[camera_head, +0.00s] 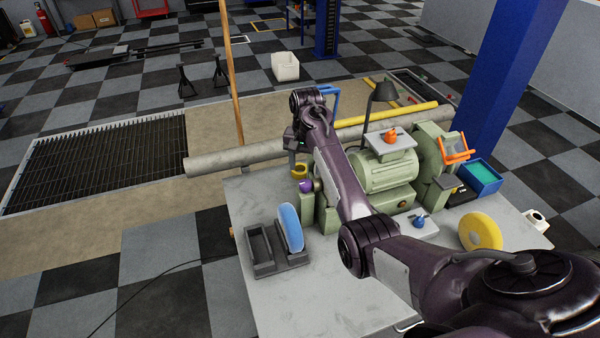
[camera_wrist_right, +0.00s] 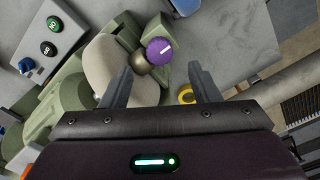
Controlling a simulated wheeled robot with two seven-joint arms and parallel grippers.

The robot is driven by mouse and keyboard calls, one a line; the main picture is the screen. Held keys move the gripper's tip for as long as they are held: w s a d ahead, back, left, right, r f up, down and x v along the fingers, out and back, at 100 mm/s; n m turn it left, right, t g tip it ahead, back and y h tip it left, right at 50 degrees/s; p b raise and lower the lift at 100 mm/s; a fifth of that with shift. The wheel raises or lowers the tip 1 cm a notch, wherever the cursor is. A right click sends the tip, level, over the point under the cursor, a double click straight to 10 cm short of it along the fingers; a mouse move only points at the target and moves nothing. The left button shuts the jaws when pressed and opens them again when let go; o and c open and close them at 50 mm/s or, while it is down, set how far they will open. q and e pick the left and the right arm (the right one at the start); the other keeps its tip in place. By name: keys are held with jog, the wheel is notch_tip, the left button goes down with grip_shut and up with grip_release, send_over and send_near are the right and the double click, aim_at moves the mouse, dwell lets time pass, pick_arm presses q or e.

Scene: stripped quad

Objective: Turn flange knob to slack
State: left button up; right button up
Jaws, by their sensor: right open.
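A purple knob (camera_head: 306,186) with a white pointer line sits at the left end of the green bench grinder (camera_head: 385,172). In the right wrist view the purple knob (camera_wrist_right: 160,50) is beside a dark brass-coloured round part (camera_wrist_right: 142,64). My right gripper (camera_head: 296,143) is above and behind the knob in the head view. In the right wrist view its fingers (camera_wrist_right: 162,82) are open and empty, and the knob shows beyond the gap between them, apart from both. I cannot read any label for slack. My left gripper is not in view.
The grey bench (camera_head: 290,300) carries a dark tray (camera_head: 262,250), a blue disc (camera_head: 290,228), a yellow disc (camera_head: 481,232), a blue knob (camera_head: 420,221) and an orange knob (camera_head: 390,135). A yellow ring (camera_wrist_right: 186,95) is near the right finger. The bench's front left is clear.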

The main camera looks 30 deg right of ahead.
aim_at(305, 183)
jog(key=f+p, duration=0.1)
jog(key=f, duration=0.3)
jog(key=shift+s, duration=0.2)
jog(key=shift+w+f, duration=0.2)
jog(key=shift+f, duration=1)
jog(key=shift+c, duration=0.3)
jog(key=c, duration=0.5)
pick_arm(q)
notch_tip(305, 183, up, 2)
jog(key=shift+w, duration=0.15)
pick_arm(e)
jog(key=c, duration=0.4)
